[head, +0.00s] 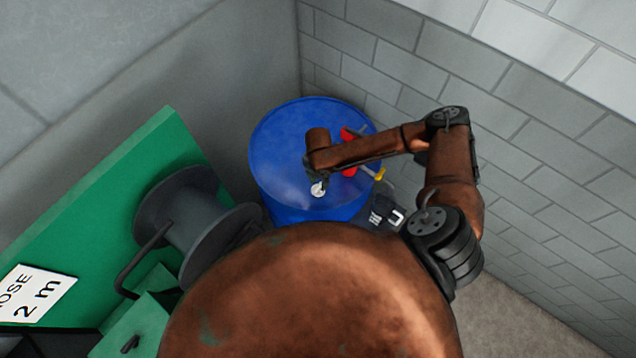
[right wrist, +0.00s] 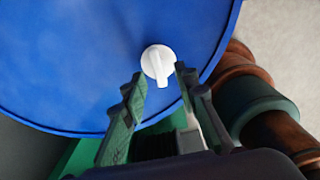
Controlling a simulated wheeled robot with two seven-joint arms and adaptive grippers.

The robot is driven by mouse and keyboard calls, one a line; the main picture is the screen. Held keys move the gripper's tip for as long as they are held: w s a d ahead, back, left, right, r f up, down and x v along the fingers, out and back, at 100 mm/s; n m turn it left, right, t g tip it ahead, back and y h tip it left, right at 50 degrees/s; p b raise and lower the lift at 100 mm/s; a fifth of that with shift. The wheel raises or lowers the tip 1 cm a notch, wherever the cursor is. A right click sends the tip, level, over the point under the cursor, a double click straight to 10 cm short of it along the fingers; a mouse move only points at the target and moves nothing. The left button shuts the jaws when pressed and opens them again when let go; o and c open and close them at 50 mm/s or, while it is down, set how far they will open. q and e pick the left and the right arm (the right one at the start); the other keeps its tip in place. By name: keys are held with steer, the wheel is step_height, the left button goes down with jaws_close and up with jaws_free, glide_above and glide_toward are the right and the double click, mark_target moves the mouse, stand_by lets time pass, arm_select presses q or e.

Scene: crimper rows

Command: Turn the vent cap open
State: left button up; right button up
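The white vent cap (head: 318,189) sits on the top of a blue drum (head: 275,145), near the drum's front edge. In the right wrist view the cap (right wrist: 158,62) is a round disc with a raised bar across it, and the drum top (right wrist: 80,60) fills much of the picture. My right gripper (head: 317,180) is over the drum top by the cap. In the right wrist view its two fingers (right wrist: 159,77) are apart, with the cap showing just beyond and between the tips. I cannot tell whether either finger touches it. My left gripper is not in view.
A red object (head: 348,137) with a yellow part (head: 379,175) shows behind my right forearm at the drum. A grey hose reel (head: 190,215) stands left on a green panel (head: 130,170) with a white sign (head: 32,295). Block walls (head: 530,95) close in behind the drum.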

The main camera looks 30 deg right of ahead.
mark_target(318, 186)
steer(key=shift+w+a+f, duration=0.1)
steer(key=shift+w+f, duration=0.1)
steer(key=shift+f, duration=1.3)
steer(key=shift+s+f, duration=0.1)
steer(key=shift+c, duration=1)
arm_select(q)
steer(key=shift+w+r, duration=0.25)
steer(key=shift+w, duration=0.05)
arm_select(e)
jaws_close()
